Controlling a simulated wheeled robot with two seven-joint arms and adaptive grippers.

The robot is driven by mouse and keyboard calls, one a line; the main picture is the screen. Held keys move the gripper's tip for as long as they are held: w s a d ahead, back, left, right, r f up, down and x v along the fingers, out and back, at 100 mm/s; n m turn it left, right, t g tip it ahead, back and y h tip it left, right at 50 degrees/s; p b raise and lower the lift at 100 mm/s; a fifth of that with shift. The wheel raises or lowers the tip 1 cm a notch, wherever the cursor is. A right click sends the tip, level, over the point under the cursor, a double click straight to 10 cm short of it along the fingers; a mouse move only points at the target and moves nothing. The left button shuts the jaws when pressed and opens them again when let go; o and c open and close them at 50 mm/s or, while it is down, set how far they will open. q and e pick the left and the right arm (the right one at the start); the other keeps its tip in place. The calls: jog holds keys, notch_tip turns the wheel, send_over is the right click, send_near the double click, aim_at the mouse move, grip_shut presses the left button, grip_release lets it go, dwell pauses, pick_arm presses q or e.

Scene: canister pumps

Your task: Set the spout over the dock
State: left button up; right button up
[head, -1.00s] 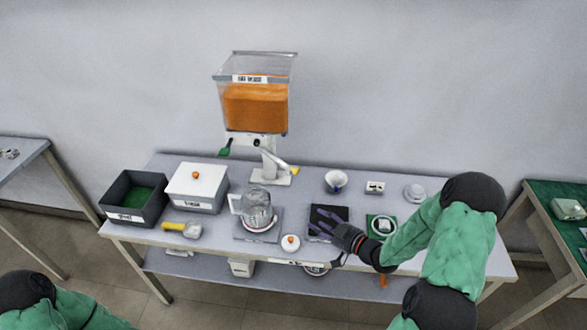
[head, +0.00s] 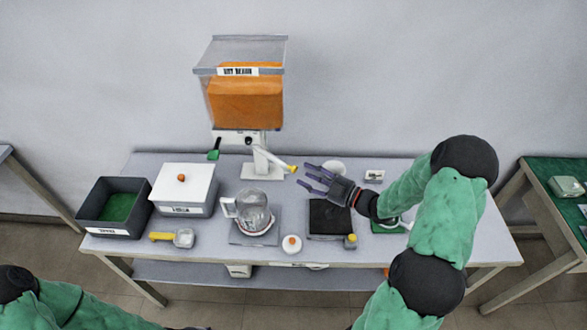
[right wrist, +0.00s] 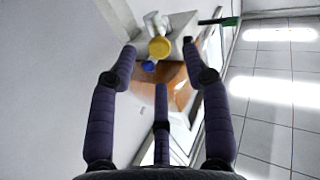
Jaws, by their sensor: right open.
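The spout (head: 272,159) is a white arm on the dispenser below the clear hopper (head: 245,95) of orange contents. It slants down to the right and ends in a yellow tip (head: 293,169). My right gripper (head: 308,177) is open and empty, its fingers pointing left, just right of the yellow tip. In the right wrist view the yellow tip (right wrist: 159,47) shows between the spread fingers, apart from them. I cannot tell for certain which thing is the dock; a grey pad (head: 240,239) under a glass jug (head: 254,212) stands in front of the dispenser. My left gripper is not seen.
A dark mat (head: 328,222) lies right of the jug, with a white bowl (head: 333,167) behind it. A white jar with an orange knob (head: 292,244) stands near the front edge. A white lidded box (head: 182,188) and a dark bin (head: 86,213) are at left.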

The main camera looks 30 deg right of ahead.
aim_at(296, 169)
jog(key=x, duration=0.5)
jog(key=shift+w+a, duration=0.2)
jog(key=shift+w, duration=0.1)
jog(key=c, duration=0.9)
jog(key=shift+s+d+r, duration=0.1)
jog(key=shift+s, duration=0.05)
grip_shut()
